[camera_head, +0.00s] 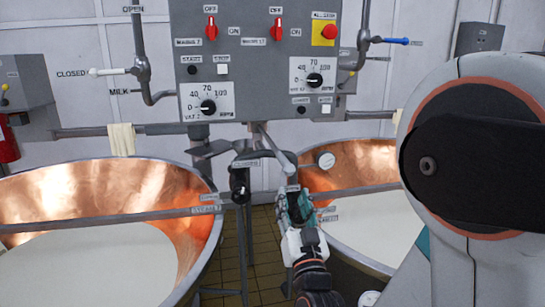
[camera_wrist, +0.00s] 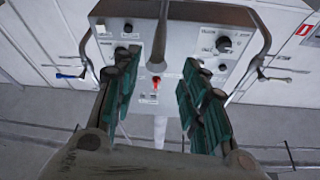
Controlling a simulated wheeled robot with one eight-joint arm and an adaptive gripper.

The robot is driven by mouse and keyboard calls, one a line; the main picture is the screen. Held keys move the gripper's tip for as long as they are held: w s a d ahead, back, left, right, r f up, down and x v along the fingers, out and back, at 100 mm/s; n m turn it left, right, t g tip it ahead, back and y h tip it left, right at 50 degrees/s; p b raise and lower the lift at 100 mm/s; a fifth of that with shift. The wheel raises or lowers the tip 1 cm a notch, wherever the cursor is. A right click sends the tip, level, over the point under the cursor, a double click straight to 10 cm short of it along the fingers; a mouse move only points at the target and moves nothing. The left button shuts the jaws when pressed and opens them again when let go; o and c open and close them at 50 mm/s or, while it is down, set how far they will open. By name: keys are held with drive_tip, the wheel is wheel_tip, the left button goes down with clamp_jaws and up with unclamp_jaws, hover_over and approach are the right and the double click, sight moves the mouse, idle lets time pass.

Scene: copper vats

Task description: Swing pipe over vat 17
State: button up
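Two copper vats stand left (camera_head: 110,185) and right (camera_head: 365,165), each holding white liquid. I cannot read which one is vat 17. Between them, a grey pipe (camera_head: 276,147) slants down from below the control panel. A dark flat arm (camera_head: 211,149) reaches left from it towards the left vat. My gripper (camera_head: 299,207) is in front of the gap between the vats, close to the right vat's rim. In the wrist view, its teal fingers (camera_wrist: 163,90) are apart with nothing clearly held. A grey upright pipe (camera_wrist: 163,35) shows between and beyond them. Contact cannot be told.
The control panel (camera_head: 255,48) has red switches, dials and an emergency button (camera_head: 330,31). A white-handled valve (camera_head: 108,71) is at the left and a blue-handled one (camera_head: 390,41) at the right. Horizontal bars (camera_head: 110,219) cross the vats. Tiled floor (camera_head: 262,240) shows between them.

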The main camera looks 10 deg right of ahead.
sight(282, 154)
drive_tip(key=x, duration=1.3)
drive_tip(key=shift+w+d+r, duration=0.1)
drive_tip(key=shift+w+r, duration=0.2)
clamp_jaws()
